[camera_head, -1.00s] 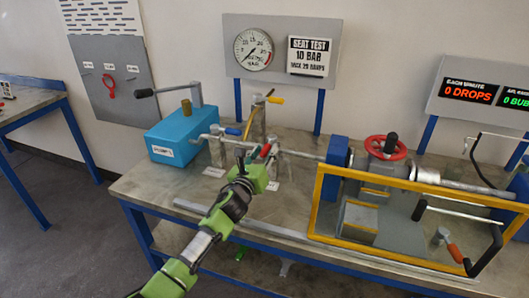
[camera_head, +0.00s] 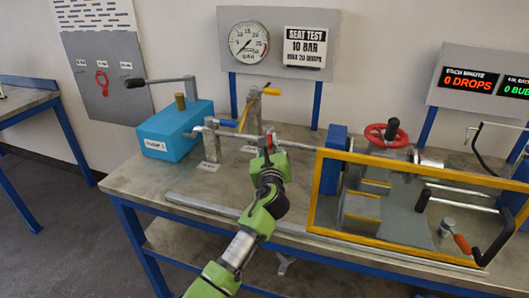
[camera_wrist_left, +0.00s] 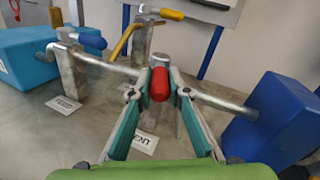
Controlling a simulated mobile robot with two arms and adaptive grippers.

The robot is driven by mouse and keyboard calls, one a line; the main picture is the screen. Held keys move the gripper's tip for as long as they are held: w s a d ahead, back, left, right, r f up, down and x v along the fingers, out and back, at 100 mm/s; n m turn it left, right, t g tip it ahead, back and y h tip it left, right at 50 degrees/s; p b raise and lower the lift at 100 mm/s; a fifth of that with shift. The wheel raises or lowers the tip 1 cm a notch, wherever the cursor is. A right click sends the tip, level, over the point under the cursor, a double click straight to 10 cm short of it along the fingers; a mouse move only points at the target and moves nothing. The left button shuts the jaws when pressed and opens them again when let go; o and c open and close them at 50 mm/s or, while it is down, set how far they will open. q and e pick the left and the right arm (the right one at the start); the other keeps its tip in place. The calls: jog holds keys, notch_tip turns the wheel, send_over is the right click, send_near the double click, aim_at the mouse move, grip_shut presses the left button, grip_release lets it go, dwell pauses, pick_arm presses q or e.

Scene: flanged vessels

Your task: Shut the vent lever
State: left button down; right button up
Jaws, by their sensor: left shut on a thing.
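The vent lever has a red handle (camera_wrist_left: 159,84) and sits on a valve post in the pipe line, behind a partly hidden label ending in "ENT" (camera_wrist_left: 144,143). In the left wrist view the red handle points towards my palm, between the two green-lined fingers. My left gripper (camera_wrist_left: 160,98) is shut on this red handle. In the head view my left gripper (camera_head: 267,158) covers most of the vent valve. My right gripper is not in view.
Left of the vent stand a blue-handled feed valve (camera_wrist_left: 90,40) and a blue pump box (camera_head: 176,128). A yellow-handled valve (camera_head: 271,91) rises behind. A yellow guard frame (camera_head: 316,190) fills the bench's right side. The gauge (camera_head: 249,42) hangs above.

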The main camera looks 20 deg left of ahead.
pick_arm(q)
jog(key=shift+w+d+f+n+g+y+b, duration=0.2)
jog(key=shift+d+n+g+y+b, duration=0.15)
jog(key=shift+n+y+b, duration=0.4)
jog(key=shift+w+d+r+n+g+y+b, duration=0.15)
jog(key=shift+d+n+g+y+b, duration=0.2)
jog(key=shift+y, duration=0.5)
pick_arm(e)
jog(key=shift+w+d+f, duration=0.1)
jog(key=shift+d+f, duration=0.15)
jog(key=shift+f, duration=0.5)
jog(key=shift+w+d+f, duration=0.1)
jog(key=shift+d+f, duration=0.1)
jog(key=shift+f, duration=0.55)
pick_arm(q)
jog(key=c, duration=1.9)
grip_release()
jog(key=shift+r, duration=0.1)
notch_tip(320, 180, up, 10)
